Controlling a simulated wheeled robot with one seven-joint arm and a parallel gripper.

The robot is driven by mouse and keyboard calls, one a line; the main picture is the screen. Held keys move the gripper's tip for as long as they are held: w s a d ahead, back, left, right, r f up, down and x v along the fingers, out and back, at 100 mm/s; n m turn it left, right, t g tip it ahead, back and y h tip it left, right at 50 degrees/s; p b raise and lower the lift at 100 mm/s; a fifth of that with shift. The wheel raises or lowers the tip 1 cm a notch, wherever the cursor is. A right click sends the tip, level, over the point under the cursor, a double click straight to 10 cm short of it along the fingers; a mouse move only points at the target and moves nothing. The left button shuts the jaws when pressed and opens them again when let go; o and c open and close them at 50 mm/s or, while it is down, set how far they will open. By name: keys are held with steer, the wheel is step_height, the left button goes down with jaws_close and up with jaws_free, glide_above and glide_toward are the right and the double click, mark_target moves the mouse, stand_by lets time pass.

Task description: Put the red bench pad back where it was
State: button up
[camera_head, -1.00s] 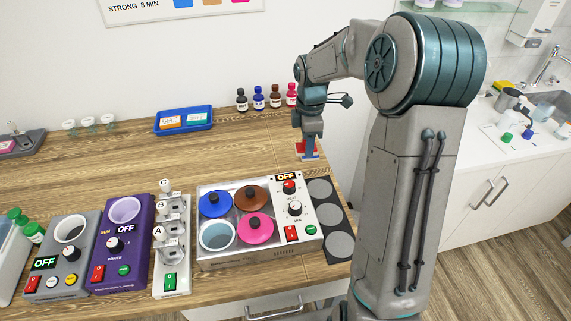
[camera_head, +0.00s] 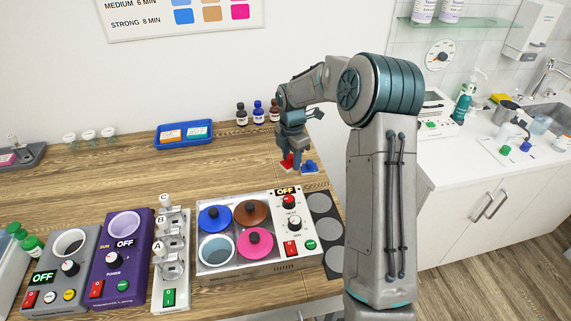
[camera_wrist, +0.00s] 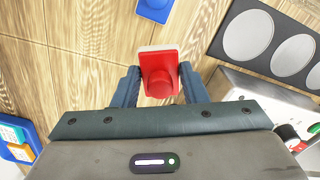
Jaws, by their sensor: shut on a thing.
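The red bench pad (camera_wrist: 159,66) is a small red block with a raised round knob and a pale edge. My gripper (camera_wrist: 160,84) is shut on it, with one finger at each side of the knob. In the head view the pad (camera_head: 286,163) shows low beneath my gripper (camera_head: 290,157), close over the wooden bench; I cannot tell whether it touches the wood. A blue pad (camera_head: 310,167) with a knob lies on the bench just right of it, apart from it. The blue pad is also at the top of the wrist view (camera_wrist: 154,9).
A blue tray (camera_head: 160,142) holding an orange and a teal item stands at the back. Small bottles (camera_head: 258,112) stand behind my gripper. A four-pot heater (camera_head: 235,268) and a dark strip with grey discs (camera_head: 331,257) are in front. Bare bench (camera_head: 225,170) lies to the left.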

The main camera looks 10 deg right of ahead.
mark_target(285, 175)
steer(key=shift+w+a+f, duration=0.35)
steer(key=shift+w+f, duration=0.05)
steer(key=shift+w, duration=0.2)
steer(key=shift+w+a+f, duration=0.3)
steer(key=shift+w+f, duration=0.1)
steer(key=shift+w, duration=0.15)
steer(key=shift+f+p, duration=0.8)
steer(key=shift+f, duration=1.25)
steer(key=shift+f, duration=0.25)
steer(key=o, duration=0.9)
steer(key=shift+r, duration=0.1)
